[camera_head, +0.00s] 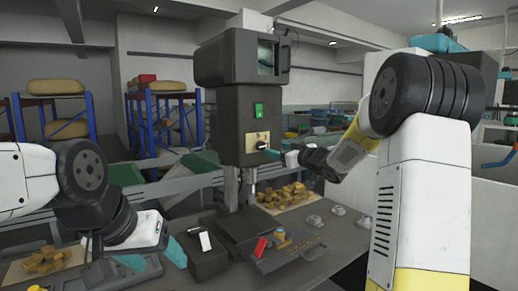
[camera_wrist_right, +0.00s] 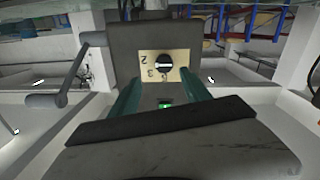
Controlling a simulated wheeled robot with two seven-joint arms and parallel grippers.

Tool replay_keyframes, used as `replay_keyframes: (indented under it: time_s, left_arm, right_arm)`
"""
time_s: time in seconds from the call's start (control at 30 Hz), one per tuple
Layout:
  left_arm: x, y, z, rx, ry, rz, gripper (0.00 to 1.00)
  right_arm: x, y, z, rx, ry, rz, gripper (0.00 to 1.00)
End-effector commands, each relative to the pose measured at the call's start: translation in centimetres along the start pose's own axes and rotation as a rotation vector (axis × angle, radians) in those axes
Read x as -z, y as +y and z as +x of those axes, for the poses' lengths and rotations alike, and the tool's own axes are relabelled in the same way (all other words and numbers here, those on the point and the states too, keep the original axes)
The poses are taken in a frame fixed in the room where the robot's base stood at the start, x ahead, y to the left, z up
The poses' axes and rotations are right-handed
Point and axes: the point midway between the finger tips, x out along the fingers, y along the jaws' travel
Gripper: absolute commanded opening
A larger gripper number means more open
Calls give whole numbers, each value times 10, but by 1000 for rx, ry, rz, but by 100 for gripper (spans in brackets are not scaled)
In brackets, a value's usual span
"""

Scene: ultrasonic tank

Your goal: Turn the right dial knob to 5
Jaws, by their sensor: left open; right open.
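A dark grey machine (camera_head: 237,130) stands upright on the bench, with a green switch (camera_head: 258,110) and a pale dial plate on its front. The round black dial knob (camera_head: 262,145) is on that plate; it also shows in the right wrist view (camera_wrist_right: 164,62), with a light bar lying about level and some digits, including 2 and 3, around it. No second dial shows. My right gripper (camera_head: 272,152) is open, its teal fingers spread on either side of the knob in the wrist view, apparently short of it. My left gripper (camera_head: 152,256) is open and empty low over the bench.
A dark tray (camera_head: 285,262) with a red item (camera_head: 261,247) lies on the bench front. A black box (camera_head: 207,262) stands left of it. Brass-coloured pieces (camera_head: 285,195) lie in heaps on both sides. Blue racks stand behind.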

Motion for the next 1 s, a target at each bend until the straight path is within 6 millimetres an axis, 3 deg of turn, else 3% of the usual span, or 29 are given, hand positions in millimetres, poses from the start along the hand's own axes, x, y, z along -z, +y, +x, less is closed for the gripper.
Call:
replay_keyframes:
  time_s: [0.17, 0.6, 1.0]
  left_arm:
    - [0, 0, 0, 0, 0, 0, 66]
    - [0, 0, 0, 0, 0, 0, 66]
    - [0, 0, 0, 0, 0, 0, 66]
  right_arm:
    - [-3, -5, 13, 43, 26, -3, 56]
    - [-1, -8, 75, 41, 25, -2, 56]
    - [-1, -8, 83, 39, 24, -2, 54]
